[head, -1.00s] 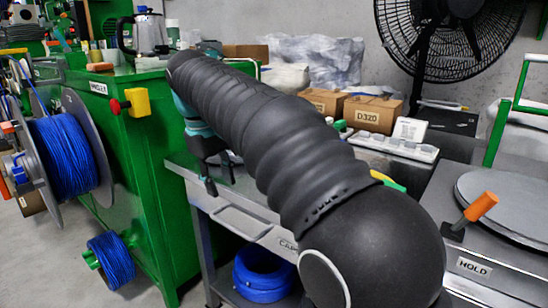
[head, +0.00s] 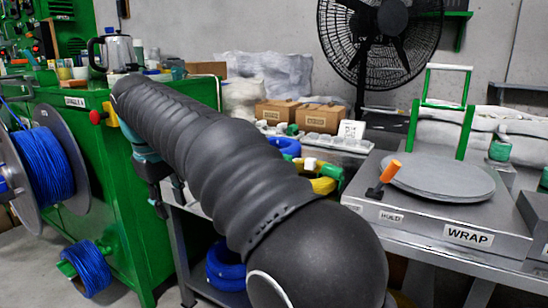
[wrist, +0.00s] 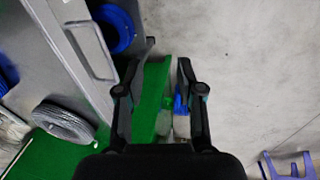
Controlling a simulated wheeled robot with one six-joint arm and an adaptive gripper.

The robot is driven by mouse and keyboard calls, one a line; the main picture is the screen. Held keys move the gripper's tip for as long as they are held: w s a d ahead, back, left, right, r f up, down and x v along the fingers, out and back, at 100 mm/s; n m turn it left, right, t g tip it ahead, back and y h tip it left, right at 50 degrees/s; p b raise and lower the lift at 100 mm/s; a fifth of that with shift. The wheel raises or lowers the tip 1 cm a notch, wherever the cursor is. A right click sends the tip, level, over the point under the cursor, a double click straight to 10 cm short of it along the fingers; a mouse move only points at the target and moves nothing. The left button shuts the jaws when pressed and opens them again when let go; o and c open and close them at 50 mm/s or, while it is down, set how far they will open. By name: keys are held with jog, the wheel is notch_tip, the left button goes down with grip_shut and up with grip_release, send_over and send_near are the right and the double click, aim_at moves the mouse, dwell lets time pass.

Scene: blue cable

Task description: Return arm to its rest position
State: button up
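My arm crosses the head view from lower right to upper left, its black sleeved links covering much of the middle. My gripper (head: 155,190) hangs at the far end, partly hidden behind the arm, beside the green cabinet (head: 110,170). In the wrist view my gripper (wrist: 166,60) has its two black fingers apart. Nothing is seen held between them; a green surface and the floor lie beyond. Blue cable is wound on a large grey reel (head: 42,165) at the left.
A smaller blue spool (head: 88,268) sits low on the cabinet. A blue coil (head: 225,268) lies on the shelf under the grey bench. The wrap station (head: 468,237) with its grey turntable (head: 440,178) stands at the right. A black fan (head: 378,40) and cardboard boxes (head: 322,118) are behind.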

jog(key=s+x, duration=0.1)
jog(key=x, duration=0.4)
jog(key=s+d+f+m+y+p, duration=0.1)
jog(key=s+d+f+m, duration=0.2)
jog(key=d, duration=0.7)
jog(key=s+d+f+m+y+p, duration=0.1)
jog(key=s+d+m+p, duration=0.15)
jog(key=s+d, duration=0.45)
jog(key=s+d+m+t+p, duration=0.1)
jog(key=s+d+m, duration=0.2)
jog(key=d, duration=0.7)
jog(key=s+d+m+t+h+p, duration=0.1)
jog(key=s+d+m+t+p, duration=0.1)
jog(key=s+d, duration=0.6)
jog(key=shift+s+d+r+m, duration=0.3)
jog(key=shift+d+r+m, duration=0.2)
jog(key=shift+d, duration=0.55)
